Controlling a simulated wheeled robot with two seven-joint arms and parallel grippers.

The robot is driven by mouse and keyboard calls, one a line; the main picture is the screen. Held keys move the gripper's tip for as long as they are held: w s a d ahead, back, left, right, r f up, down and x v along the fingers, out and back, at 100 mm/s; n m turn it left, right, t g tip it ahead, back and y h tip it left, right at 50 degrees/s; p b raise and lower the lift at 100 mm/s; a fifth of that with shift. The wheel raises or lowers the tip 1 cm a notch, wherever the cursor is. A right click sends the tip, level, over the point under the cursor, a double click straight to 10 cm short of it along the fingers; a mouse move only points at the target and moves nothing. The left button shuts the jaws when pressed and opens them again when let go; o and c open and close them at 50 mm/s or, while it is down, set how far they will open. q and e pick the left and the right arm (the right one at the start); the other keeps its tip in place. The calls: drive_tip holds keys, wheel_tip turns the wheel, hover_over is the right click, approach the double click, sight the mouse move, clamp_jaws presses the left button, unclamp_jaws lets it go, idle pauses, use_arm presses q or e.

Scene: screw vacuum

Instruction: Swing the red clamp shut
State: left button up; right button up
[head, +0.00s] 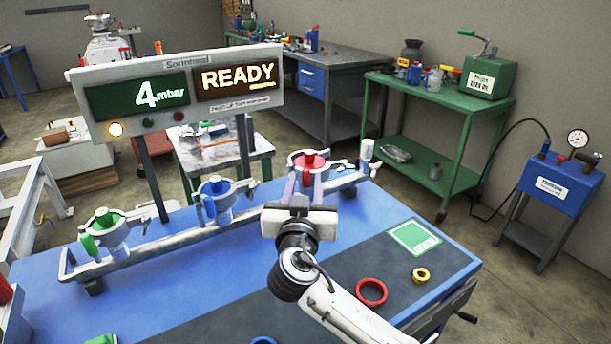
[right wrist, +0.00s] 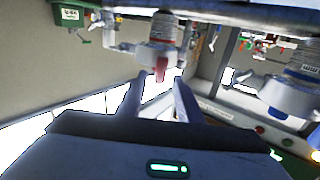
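The red clamp (head: 308,162) sits on the rightmost port of the grey manifold rail, with a red top and a grey ring. My right gripper (head: 299,200) is just in front of and below it, covering part of its lower front. In the right wrist view the two fingers stand apart (right wrist: 159,100). A red tab (right wrist: 161,73) hanging from a grey fitting (right wrist: 157,52) shows beyond and between the fingertips. Whether a finger touches it I cannot tell. My left gripper is not in view.
A blue clamp (head: 215,188) and a green clamp (head: 104,219) sit further left on the rail (head: 160,240). A red ring (head: 371,292), a yellow ring (head: 421,275) and a green-and-white card (head: 414,238) lie on the bench. The display (head: 178,90) reads 4 mbar and READY.

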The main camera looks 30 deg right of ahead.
drive_tip(key=shift+x, duration=1)
drive_tip(key=shift+c, duration=0.4)
clamp_jaws()
